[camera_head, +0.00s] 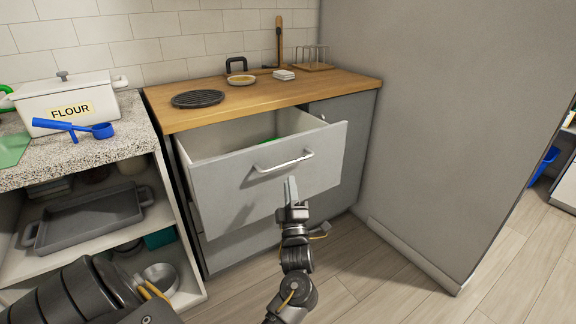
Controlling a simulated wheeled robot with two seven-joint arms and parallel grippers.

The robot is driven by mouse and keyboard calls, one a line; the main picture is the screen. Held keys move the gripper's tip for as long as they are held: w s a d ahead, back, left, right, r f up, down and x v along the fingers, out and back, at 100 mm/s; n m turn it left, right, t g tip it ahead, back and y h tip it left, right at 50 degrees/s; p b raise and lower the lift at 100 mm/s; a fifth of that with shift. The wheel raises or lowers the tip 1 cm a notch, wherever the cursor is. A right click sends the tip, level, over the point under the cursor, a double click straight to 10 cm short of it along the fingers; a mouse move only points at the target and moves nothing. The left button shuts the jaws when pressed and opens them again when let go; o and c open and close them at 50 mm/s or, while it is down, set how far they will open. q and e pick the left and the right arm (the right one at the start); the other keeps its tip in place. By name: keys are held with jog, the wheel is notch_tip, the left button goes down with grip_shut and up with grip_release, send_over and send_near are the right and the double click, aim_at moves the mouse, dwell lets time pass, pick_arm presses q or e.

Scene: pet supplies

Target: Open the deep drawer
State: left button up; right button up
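The deep drawer (225,190) is pulled well out of the cabinet under the wooden counter, and its inside shows from above. Its pale bar handle (284,162) is on the front panel.
Something green (268,139) is partly visible inside the drawer. The wooden counter (290,92) above holds a black trivet (198,98). A shelf unit with a grey tray (88,218) stands at left. A tall grey panel (430,120) bounds the right. Floor is clear in front.

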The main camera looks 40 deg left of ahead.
aim_at(288, 164)
pick_arm(q)
jog(key=x, duration=0.7)
jog(key=shift+w+a+r, duration=0.15)
jog(key=shift+w+a, duration=0.1)
grip_shut()
